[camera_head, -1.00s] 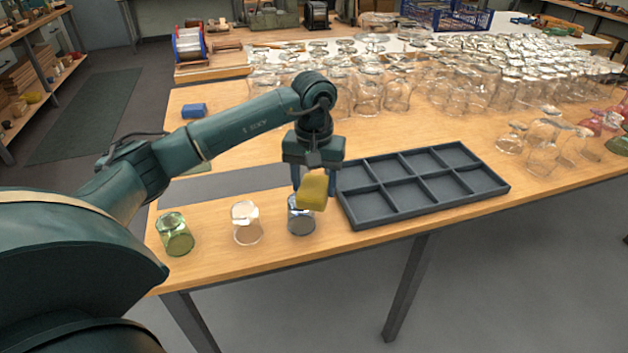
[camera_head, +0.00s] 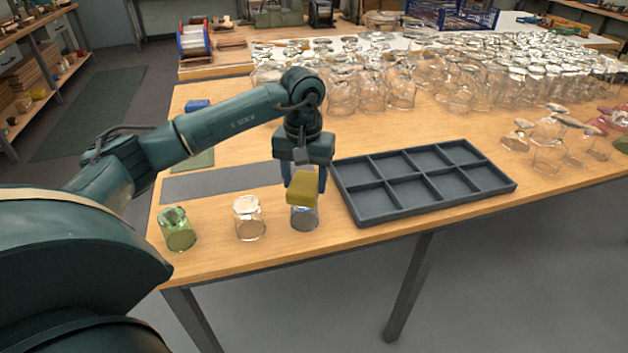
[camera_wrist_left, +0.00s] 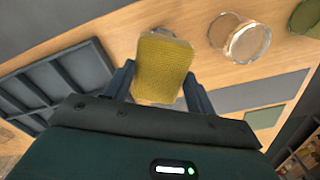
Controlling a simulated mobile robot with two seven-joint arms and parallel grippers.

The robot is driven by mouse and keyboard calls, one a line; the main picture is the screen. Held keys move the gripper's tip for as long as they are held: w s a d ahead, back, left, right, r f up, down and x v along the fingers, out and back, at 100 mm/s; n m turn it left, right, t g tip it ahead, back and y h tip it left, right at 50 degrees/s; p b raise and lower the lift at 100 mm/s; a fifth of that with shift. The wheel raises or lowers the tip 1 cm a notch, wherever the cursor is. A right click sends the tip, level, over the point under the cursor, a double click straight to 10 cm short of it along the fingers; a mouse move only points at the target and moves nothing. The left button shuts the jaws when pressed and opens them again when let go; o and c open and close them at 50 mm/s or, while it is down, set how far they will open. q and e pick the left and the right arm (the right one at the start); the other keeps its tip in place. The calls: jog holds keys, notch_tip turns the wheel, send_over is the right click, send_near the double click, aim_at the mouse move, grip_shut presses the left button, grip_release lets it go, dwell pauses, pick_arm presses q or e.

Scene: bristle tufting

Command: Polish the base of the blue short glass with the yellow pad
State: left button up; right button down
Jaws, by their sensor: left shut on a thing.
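The blue short glass (camera_head: 304,216) stands upside down near the table's front edge, at the right end of a row of three glasses. My left gripper (camera_head: 304,186) is shut on the yellow pad (camera_head: 303,190) right above it. The pad covers the glass's upturned base, and I cannot tell whether they touch. In the left wrist view the pad (camera_wrist_left: 163,68) sits between the fingers, with a little glass rim showing behind it. My right gripper is not in view.
A clear glass (camera_head: 249,220) and a green glass (camera_head: 177,230) stand to the left. A grey divided tray (camera_head: 362,213) lies close on the right, empty. A grey mat (camera_head: 215,184) lies behind the glasses. Many clear glasses (camera_head: 400,90) crowd the table's back.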

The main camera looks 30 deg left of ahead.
pick_arm(q)
jog(key=shift+s+a+f+b, duration=0.1)
jog(key=shift+s+a+b, duration=0.25)
jog(key=shift+a, duration=0.3)
jog(key=shift+w+d, duration=0.3)
jog(key=shift+d, duration=0.35)
jog(key=shift+w+d, duration=0.25)
jog(key=shift+d, duration=0.4)
jog(key=shift+w+d, duration=0.3)
jog(key=shift+d, duration=0.35)
jog(key=shift+r+p, duration=2.1)
jog(key=shift+r, duration=1.05)
jog(key=shift+r+p, duration=0.9)
jog(key=shift+r, duration=0.55)
